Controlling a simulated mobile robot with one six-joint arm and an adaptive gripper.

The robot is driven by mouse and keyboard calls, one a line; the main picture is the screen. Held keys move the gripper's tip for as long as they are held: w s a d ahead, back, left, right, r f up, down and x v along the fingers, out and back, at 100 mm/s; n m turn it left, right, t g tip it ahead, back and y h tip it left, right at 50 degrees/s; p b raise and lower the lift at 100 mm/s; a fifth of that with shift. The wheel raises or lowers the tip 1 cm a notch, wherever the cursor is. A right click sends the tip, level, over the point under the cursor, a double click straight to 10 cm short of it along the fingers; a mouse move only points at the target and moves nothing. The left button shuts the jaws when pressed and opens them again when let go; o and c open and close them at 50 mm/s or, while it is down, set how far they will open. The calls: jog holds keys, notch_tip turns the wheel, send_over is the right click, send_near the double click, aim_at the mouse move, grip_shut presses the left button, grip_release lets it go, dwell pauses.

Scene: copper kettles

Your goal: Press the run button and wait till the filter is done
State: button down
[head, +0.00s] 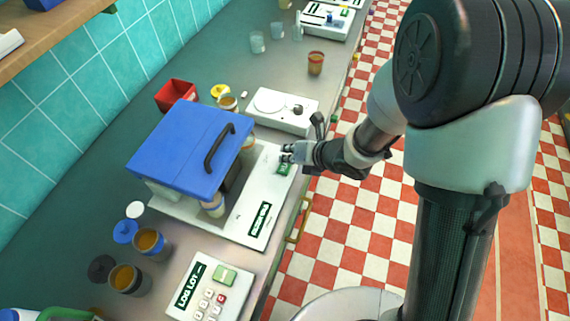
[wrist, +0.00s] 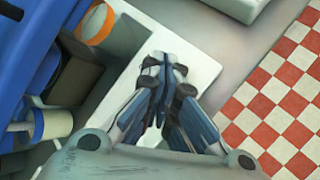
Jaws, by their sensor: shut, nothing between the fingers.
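A white machine (head: 240,220) with a blue lid (head: 190,150) and dark handle stands on the grey counter. A dark label is on its front, and a green button (head: 284,169) sits at its right end. Jars (head: 213,207) partly show under the lid. My gripper (head: 287,153) is shut and empty, its tips right at the green button; I cannot tell whether they touch it. In the wrist view my gripper (wrist: 165,64) is over the white panel (wrist: 201,64) and covers the button. The blue lid (wrist: 35,50) is at the left there.
A LOG LOT keypad (head: 208,289) and open amber jars (head: 148,241) are at the near end of the counter. A white device with a round plate (head: 283,110) and a red bin (head: 176,95) lie beyond the machine. The checkered floor (head: 345,230) is clear at the right.

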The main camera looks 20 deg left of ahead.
jog(key=shift+f, duration=0.15)
jog(key=shift+f+b, duration=0.3)
jog(key=shift+b, duration=0.4)
jog(key=shift+f+b, duration=0.45)
jog(key=shift+b, duration=0.15)
dwell(0.6)
jog(key=shift+r+p, duration=0.55)
jog(key=shift+r, duration=0.35)
jog(key=shift+r, duration=0.1)
jog(key=shift+r+p, duration=1.85)
jog(key=shift+r, duration=0.6)
